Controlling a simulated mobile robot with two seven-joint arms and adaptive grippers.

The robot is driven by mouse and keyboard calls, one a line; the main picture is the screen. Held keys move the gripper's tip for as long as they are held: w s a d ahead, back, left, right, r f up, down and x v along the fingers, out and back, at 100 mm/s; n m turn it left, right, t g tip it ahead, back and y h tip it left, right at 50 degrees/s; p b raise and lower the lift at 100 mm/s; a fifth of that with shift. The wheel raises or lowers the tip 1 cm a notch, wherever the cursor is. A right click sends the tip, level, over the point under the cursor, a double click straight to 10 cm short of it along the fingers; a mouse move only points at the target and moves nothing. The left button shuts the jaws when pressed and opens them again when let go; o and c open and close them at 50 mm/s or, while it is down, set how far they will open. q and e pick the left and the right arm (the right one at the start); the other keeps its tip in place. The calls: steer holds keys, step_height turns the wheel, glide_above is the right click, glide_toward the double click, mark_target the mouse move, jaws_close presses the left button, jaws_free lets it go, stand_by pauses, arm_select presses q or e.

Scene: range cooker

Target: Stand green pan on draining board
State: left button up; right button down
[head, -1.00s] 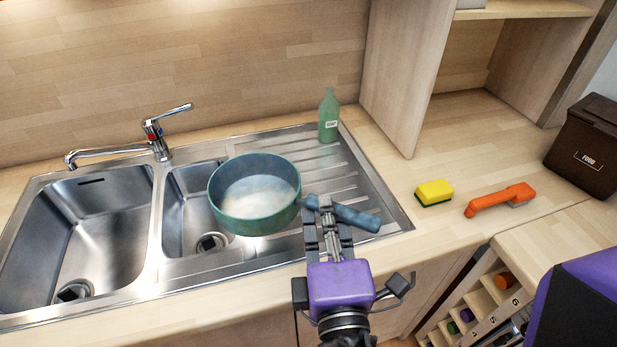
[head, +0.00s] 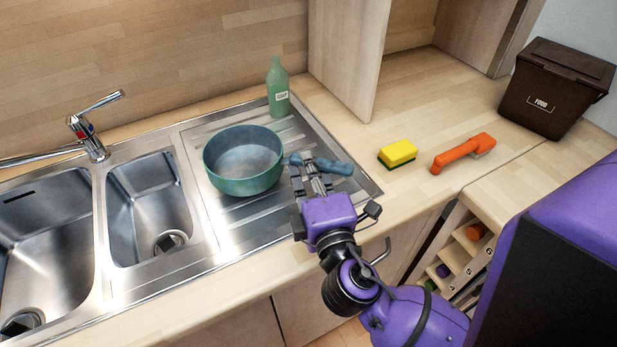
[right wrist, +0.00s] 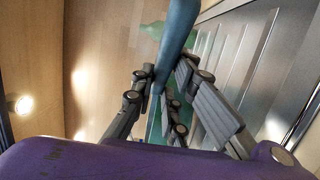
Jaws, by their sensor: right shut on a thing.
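The green pan (head: 240,172) is upright over the left part of the draining board (head: 345,189), beside the small sink bowl. I cannot tell whether its base touches the board. My right gripper (head: 308,163) is shut on the pan's blue-grey handle (head: 333,166), which points right. In the right wrist view the handle (right wrist: 177,35) runs between the fingers, and part of the green pan shows behind them. My left gripper is not in view.
A green soap bottle (head: 278,88) stands at the back of the draining board. A yellow sponge (head: 397,153), an orange brush (head: 463,153) and a brown food bin (head: 556,87) are on the worktop. The tap (head: 88,140) and small sink bowl (head: 150,207) lie left.

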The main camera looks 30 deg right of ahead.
steer(key=shift+w+d+f, duration=0.1)
steer(key=shift+w+f, duration=0.05)
steer(key=shift+f, duration=1.45)
steer(key=shift+f, duration=0.1)
steer(key=shift+f, duration=0.2)
steer(key=c, duration=1.7)
jaws_free()
steer(key=shift+c, duration=0.2)
